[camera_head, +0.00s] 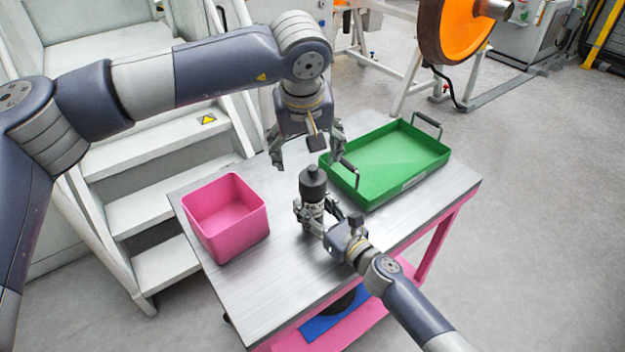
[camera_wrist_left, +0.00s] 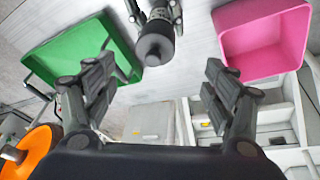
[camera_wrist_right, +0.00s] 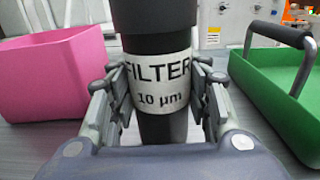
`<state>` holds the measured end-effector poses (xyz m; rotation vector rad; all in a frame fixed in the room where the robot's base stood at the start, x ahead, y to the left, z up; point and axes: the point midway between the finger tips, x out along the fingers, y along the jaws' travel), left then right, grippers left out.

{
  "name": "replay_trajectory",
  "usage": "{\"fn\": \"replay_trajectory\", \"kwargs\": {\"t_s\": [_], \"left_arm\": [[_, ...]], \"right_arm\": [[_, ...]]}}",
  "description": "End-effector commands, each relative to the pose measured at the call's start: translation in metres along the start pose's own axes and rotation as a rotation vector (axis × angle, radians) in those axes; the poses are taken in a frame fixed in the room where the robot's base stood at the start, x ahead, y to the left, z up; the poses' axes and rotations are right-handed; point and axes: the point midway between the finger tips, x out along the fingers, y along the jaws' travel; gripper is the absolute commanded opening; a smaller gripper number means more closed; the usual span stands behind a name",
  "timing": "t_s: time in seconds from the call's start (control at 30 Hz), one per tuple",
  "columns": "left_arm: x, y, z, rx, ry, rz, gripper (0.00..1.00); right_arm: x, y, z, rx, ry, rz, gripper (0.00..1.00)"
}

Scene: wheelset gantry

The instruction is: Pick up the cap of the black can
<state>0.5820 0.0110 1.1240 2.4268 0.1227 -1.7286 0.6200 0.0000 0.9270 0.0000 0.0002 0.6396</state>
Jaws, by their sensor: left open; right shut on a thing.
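The black can (camera_head: 314,190) stands upright on the metal table between the pink bin and the green tray. Its white label in the right wrist view reads "FILTER 10 µm" (camera_wrist_right: 158,82). Its dark cap (camera_head: 312,178) with a small knob is on top, and it also shows in the left wrist view (camera_wrist_left: 155,48). My right gripper (camera_head: 312,218) is shut around the can's labelled body, fingers on both sides. My left gripper (camera_head: 308,163) is open and empty above the can, pointing down. In the left wrist view the cap lies beyond and between its fingers (camera_wrist_left: 160,92).
A pink bin (camera_head: 228,245) stands on the table's left side. A green tray (camera_head: 392,160) with dark handles is at the back right. White steps (camera_head: 150,210) are beside the table's left. The table's front part is clear.

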Motion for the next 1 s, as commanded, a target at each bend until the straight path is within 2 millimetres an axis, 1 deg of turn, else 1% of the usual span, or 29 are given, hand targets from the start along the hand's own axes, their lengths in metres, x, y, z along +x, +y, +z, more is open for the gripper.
{"fn": "replay_trajectory", "kwargs": {"t_s": [0.03, 0.13, 0.27, 0.33, 0.43, 0.6, 0.7, 0.87, 1.0], "left_arm": [[-0.001, 0.000, 0.002, 0.073, 0.011, 0.010, 0.78], [-0.003, 0.000, 0.003, 0.196, 0.032, 0.022, 0.78], [-0.004, 0.001, 0.004, 0.288, 0.048, 0.030, 0.78], [0.000, 0.001, 0.004, 0.310, 0.050, 0.031, 0.78], [0.015, 0.001, 0.004, 0.319, 0.051, 0.031, 0.78], [0.045, 0.003, 0.003, 0.317, 0.050, 0.032, 0.78], [0.057, 0.004, 0.001, 0.316, 0.052, 0.031, 0.78], [0.067, 0.004, 0.001, 0.316, 0.051, 0.032, 0.78], [0.087, 0.006, 0.000, 0.315, 0.050, 0.031, 0.78]], "right_arm": [[0.000, 0.000, -0.001, 0.000, 0.001, -0.001, 0.14], [0.000, 0.000, -0.001, 0.000, 0.001, -0.001, 0.14], [0.000, 0.000, -0.001, 0.000, 0.001, -0.001, 0.14], [0.000, 0.000, -0.001, 0.000, 0.001, 0.000, 0.14], [0.000, 0.000, -0.001, 0.000, 0.001, 0.000, 0.14], [0.000, 0.000, -0.001, 0.000, 0.001, 0.000, 0.14], [0.000, 0.000, -0.001, 0.000, 0.001, 0.000, 0.14], [0.000, 0.000, -0.001, 0.000, 0.001, -0.001, 0.14], [0.000, 0.000, -0.001, 0.000, 0.001, 0.000, 0.14]]}}
